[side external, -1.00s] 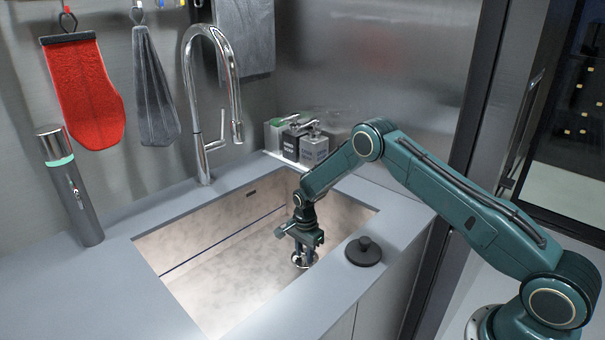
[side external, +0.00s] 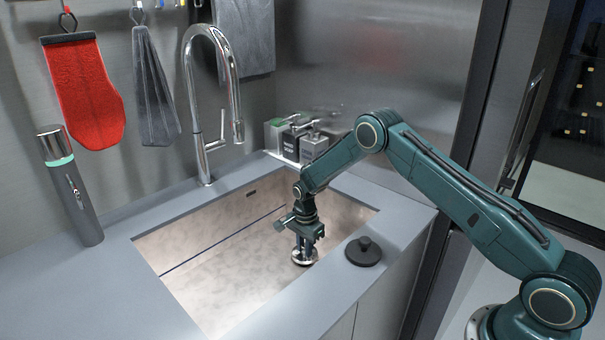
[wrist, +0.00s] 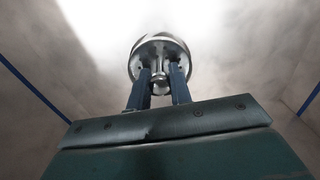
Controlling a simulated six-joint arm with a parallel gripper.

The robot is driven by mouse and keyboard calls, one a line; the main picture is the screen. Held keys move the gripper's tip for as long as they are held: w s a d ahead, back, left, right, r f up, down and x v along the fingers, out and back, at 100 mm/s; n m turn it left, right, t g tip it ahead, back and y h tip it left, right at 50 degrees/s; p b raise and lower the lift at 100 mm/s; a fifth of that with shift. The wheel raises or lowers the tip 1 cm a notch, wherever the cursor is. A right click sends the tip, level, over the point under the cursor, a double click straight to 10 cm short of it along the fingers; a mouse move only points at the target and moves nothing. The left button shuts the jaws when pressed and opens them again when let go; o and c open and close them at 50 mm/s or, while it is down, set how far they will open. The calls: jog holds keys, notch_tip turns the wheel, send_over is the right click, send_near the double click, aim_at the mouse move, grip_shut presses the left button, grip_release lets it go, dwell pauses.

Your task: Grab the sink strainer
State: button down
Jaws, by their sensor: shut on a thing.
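The sink strainer (side external: 305,257) is a round shiny metal piece low in the sink basin, near its right side. In the wrist view the strainer (wrist: 160,50) shows as a metal disc with a small knob at its middle. My gripper (side external: 305,246) points down into the basin over the strainer. Its two blue fingers (wrist: 160,80) are shut on the strainer's knob, one on each side. I cannot tell whether the strainer rests on the basin floor or is slightly raised.
The sink basin (side external: 215,262) is otherwise empty, with a dark blue line along its walls. A black knobbed lid (side external: 363,251) lies on the right counter. The chrome faucet (side external: 203,160), soap dispensers (side external: 302,143) and a grey cylinder (side external: 70,190) stand around the basin.

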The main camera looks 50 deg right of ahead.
aim_at(304, 245)
notch_tip(304, 245, up, 18)
jog(key=shift+f, duration=0.2)
jog(key=shift+a, duration=0.1)
dwell(0.7)
